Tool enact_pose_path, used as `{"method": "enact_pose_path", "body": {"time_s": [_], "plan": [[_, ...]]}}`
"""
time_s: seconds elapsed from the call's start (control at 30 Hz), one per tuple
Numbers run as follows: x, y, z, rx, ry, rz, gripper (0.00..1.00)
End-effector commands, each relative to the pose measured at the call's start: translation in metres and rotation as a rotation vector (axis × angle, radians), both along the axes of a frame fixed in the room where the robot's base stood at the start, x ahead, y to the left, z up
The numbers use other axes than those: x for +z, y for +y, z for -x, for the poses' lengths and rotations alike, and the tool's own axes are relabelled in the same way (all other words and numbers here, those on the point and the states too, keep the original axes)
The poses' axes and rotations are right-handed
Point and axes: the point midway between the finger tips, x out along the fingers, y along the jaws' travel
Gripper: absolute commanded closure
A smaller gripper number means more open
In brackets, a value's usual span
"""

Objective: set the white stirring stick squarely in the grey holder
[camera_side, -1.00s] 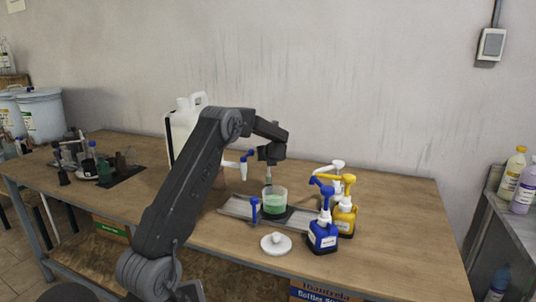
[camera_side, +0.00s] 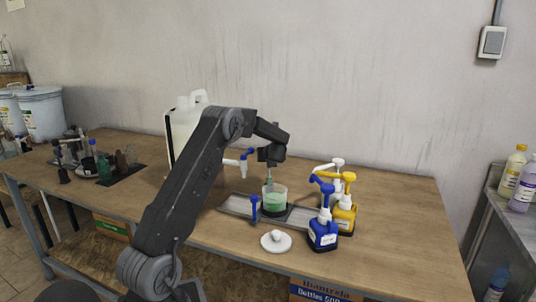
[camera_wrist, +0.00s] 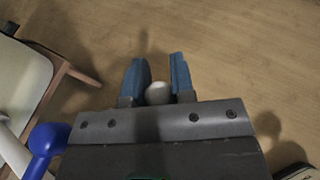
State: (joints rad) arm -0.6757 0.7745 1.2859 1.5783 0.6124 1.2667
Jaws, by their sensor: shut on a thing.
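My gripper (camera_side: 269,166) is over the clear beaker of green liquid (camera_side: 274,200), pointing down. In the wrist view its two blue fingers (camera_wrist: 155,72) are shut on the white stirring stick, whose rounded pale end (camera_wrist: 158,93) shows between them. In the side view a thin pale length of the stick (camera_side: 268,178) hangs below the gripper and reaches down to the beaker; its lower end is hard to make out. I cannot surely pick out the grey holder in either view.
The beaker stands on a long grey tray (camera_side: 236,206). Blue and yellow pump bottles (camera_side: 323,236) (camera_side: 344,219) stand to its right. A white knobbed disc (camera_side: 276,243) lies in front. A large white canister (camera_side: 183,128) is behind my arm. The right table end is clear.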

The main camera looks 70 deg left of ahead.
Motion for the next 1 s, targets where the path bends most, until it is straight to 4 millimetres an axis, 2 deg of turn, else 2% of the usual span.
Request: {"method": "enact_pose_path", "body": {"time_s": [0.37,1.0], "plan": [[-0.001,0.000,0.000,0.000,0.000,0.000,1.00],[-0.022,0.000,0.000,0.000,0.000,0.001,1.00]]}}
